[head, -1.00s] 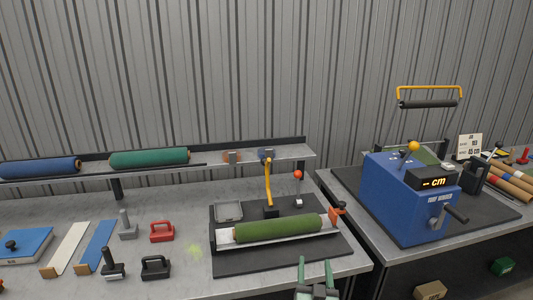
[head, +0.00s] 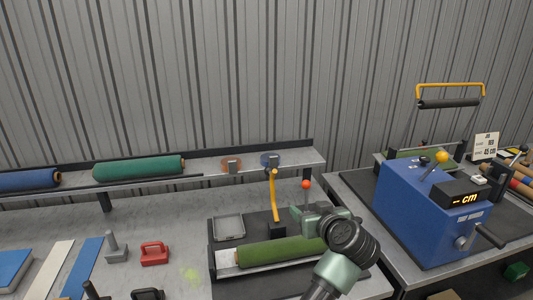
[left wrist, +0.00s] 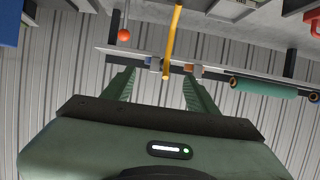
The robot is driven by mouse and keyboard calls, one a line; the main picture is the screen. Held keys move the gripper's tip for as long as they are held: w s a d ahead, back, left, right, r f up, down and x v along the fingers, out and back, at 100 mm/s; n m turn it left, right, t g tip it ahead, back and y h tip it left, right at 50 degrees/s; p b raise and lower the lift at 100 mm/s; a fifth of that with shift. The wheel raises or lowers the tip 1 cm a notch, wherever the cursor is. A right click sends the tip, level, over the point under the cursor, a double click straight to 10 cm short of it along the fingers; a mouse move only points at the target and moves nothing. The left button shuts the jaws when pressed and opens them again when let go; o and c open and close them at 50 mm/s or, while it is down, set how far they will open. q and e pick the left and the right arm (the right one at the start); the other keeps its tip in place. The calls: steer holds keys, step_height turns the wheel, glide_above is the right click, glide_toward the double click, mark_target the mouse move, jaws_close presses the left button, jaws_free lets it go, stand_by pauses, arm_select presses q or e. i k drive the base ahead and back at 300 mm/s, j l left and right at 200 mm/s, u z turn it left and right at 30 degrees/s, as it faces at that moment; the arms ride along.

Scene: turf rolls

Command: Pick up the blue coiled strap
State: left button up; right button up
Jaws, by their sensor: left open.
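The blue coiled strap (head: 270,159) sits on the raised back shelf, right of an orange coiled strap (head: 231,164). My left gripper (head: 312,220) is over the right end of the green turf roll, in front of and below the strap, apart from it. Its fingers are mostly hidden in the head view. In the left wrist view my left gripper (left wrist: 160,76) is open and empty. The blue strap (left wrist: 155,64) shows small beyond the gap between its fingers, with the orange strap (left wrist: 195,70) to its right. My right gripper is out of view.
A yellow lever (head: 273,200) and a red-knobbed lever (head: 306,185) stand between my left gripper and the shelf. The green turf roll (head: 275,251) lies in a cradle below. A blue machine (head: 425,215) stands at right.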

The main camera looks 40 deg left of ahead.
mark_target(272, 159)
steer(key=i+j, duration=0.2)
steer(key=j, duration=0.15)
steer(key=i+j, duration=0.25)
steer(key=j, duration=0.15)
steer(key=i+j, duration=0.2)
steer(key=j, duration=0.15)
